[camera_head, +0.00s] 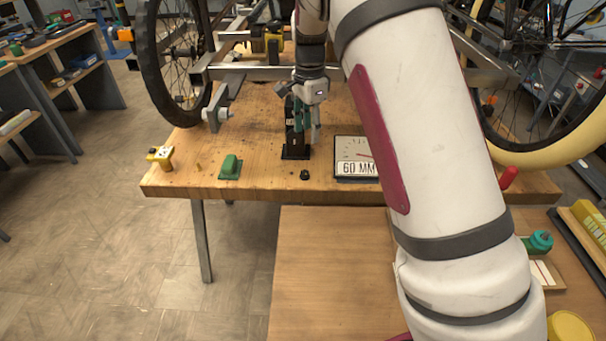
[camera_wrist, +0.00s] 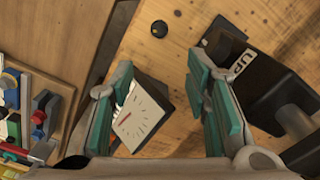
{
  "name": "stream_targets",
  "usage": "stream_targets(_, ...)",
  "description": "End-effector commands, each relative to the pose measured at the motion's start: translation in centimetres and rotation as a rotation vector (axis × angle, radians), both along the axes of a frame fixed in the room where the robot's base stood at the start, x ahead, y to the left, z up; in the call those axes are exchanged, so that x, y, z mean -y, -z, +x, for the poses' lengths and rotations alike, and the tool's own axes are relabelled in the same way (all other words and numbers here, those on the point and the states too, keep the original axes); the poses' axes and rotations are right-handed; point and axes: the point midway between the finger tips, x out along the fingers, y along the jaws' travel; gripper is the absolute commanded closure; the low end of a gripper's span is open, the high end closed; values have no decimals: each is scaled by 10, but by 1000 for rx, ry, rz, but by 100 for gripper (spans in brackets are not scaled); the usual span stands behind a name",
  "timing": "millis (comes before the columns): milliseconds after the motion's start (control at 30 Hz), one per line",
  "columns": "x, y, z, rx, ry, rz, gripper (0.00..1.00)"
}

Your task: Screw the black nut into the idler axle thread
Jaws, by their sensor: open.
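A small round black piece that looks like the black nut (camera_head: 304,174) lies on the wooden bench near its front edge. It also shows in the wrist view (camera_wrist: 159,29), beyond the fingertips and between their lines. My gripper (camera_head: 308,130) points down above the bench, behind the nut in the head view. In the wrist view my gripper (camera_wrist: 160,75) is open with its teal fingers apart and nothing between them. A black stand (camera_head: 295,154) is beside the gripper; its "UP" label shows in the wrist view (camera_wrist: 243,62). I cannot make out the idler axle thread for certain.
A dial board marked "60 MM" (camera_head: 356,171) is right of the nut. A green block (camera_head: 230,166) and a yellow piece (camera_head: 161,157) stand to the left. The trike frame (camera_head: 262,73) crosses the back. My arm hides the bench's right part.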

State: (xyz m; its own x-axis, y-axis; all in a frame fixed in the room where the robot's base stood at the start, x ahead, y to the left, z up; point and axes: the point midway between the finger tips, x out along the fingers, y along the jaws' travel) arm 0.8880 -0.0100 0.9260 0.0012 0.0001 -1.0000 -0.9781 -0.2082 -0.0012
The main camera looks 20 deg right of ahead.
Motion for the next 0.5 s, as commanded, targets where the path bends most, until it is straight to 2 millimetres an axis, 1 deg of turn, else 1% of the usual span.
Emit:
stream_targets(300,0,57,-1,-5,2,-1,57)
stream_targets(400,0,71,0,-3,2,-1,57)
stream_targets(500,0,80,0,-3,1,-1,57)
